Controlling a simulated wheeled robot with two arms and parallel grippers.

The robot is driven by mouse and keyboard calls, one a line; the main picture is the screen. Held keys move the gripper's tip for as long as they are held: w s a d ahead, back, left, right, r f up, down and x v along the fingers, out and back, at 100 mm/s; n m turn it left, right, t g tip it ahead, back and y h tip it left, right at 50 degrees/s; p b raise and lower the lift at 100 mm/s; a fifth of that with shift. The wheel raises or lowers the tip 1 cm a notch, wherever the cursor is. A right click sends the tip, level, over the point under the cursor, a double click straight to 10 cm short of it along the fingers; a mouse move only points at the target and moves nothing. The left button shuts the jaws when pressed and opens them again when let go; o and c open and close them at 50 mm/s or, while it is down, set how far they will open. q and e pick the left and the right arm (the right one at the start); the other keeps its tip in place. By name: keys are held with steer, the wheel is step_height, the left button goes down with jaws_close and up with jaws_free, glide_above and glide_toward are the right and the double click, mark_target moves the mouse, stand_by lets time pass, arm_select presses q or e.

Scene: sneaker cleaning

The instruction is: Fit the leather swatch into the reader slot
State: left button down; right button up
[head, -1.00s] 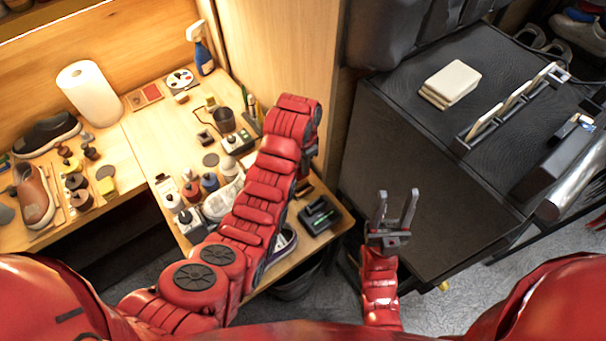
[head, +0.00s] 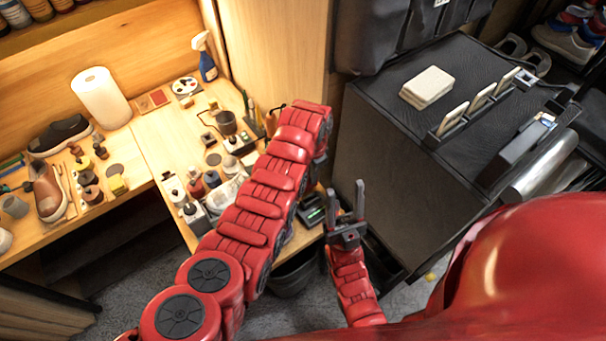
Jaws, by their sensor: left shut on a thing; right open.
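A black device with a green-lit display (head: 311,214), which looks like the reader, sits at the bench's right front edge. It is partly covered by my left arm, and I cannot make out its slot. My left arm reaches across the bench and bends down at its far end; its gripper is hidden behind the arm links. No loose leather swatch can be made out for certain; a small reddish-brown flat piece (head: 153,101) lies at the back of the bench. My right gripper (head: 347,207) is open and empty, fingers pointing up, just right of the device.
The wooden bench (head: 140,138) holds bottles, a paper towel roll (head: 101,98), a spray bottle (head: 206,60) and shoes. A black cabinet (head: 385,150) at right carries pale blocks (head: 427,87) and a slotted rack (head: 470,109). A dark bin (head: 295,279) stands below the bench.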

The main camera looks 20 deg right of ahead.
mark_target(311, 186)
arm_select(q)
steer(key=shift+f+b, duration=0.15)
steer(key=shift+b, duration=0.3)
steer(key=shift+f+b, duration=2)
steer(key=shift+f, duration=0.75)
steer(key=shift+b, duration=0.45)
steer(key=shift+f+b, duration=1.5)
steer(key=shift+f, duration=0.35)
steer(key=c, duration=0.9)
jaws_free()
steer(key=shift+r, duration=0.1)
steer(key=shift+c, duration=0.2)
